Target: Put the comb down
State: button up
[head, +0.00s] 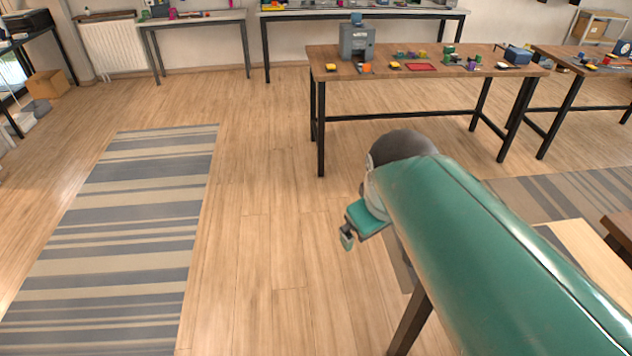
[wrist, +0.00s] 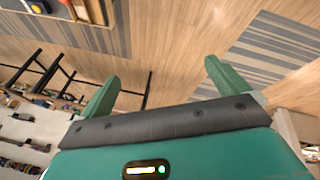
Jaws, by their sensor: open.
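My gripper (wrist: 160,72) shows in the wrist view with its two green fingers spread wide apart. Nothing is held between them; only wooden floor and a striped rug lie beyond the gap. In the head view my green arm reaches in from the lower right, and the gripper end (head: 348,236) hangs over open floor in front of the wooden table, partly hidden by the arm. I cannot pick out a comb in either view; small items on the tables are too small to tell.
A wooden table (head: 395,74) stands ahead, with a grey machine (head: 357,42), a red tray (head: 420,67) and several small coloured items. Another table (head: 590,62) stands to its right. A striped rug (head: 150,200) lies at the left. The floor between rug and table is clear.

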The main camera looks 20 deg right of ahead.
jog(key=s+a+m+t+y, duration=0.1)
jog(key=s+a+m, duration=0.1)
jog(key=s+a, duration=0.2)
jog(key=shift+a+f+m+y, duration=0.15)
jog(key=shift+a+m+y, duration=0.25)
jog(key=shift+a, duration=0.7)
jog(key=shift+w, duration=0.1)
